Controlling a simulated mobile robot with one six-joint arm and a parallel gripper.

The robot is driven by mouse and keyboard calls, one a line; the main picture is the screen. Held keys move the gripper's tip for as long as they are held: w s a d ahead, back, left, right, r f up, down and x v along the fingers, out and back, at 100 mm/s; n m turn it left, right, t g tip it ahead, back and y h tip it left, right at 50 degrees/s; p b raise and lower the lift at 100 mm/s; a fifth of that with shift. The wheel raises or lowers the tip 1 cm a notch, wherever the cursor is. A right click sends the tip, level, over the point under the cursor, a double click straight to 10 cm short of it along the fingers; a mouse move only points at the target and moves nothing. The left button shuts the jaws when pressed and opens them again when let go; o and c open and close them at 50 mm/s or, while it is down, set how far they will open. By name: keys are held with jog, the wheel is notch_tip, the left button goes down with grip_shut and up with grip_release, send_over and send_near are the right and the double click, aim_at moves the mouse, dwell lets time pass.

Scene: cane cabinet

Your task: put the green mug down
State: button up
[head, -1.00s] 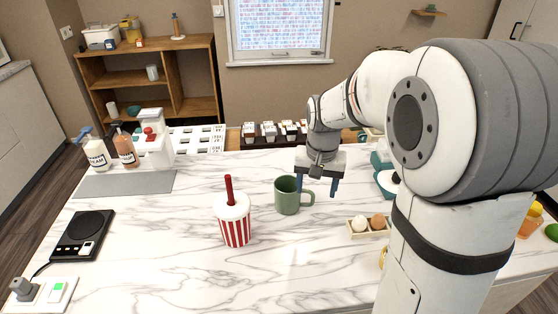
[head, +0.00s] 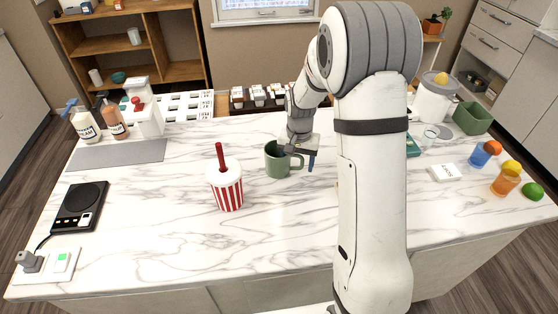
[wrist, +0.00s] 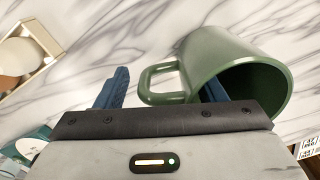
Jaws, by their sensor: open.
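The green mug (head: 277,161) stands upright on the white marble counter (head: 300,228), with its handle to the right. It also shows in the wrist view (wrist: 222,52), with its opening towards the camera. My gripper (head: 299,161) is open at the handle side of the mug. In the wrist view the handle (wrist: 158,82) lies between the two blue fingers. The left finger (wrist: 113,90) is outside the handle; the other is at the mug's rim and seems to reach inside it. Its tip is hidden.
A red-striped cup with a straw (head: 228,190) stands close on the mug's left. A black scale (head: 80,206) is farther left. Glasses and fruit (head: 507,180) are at the right. The front middle counter is clear. My arm hides part of the right side.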

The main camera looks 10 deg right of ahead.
jog(key=shift+f, duration=0.15)
jog(key=c, duration=1.3)
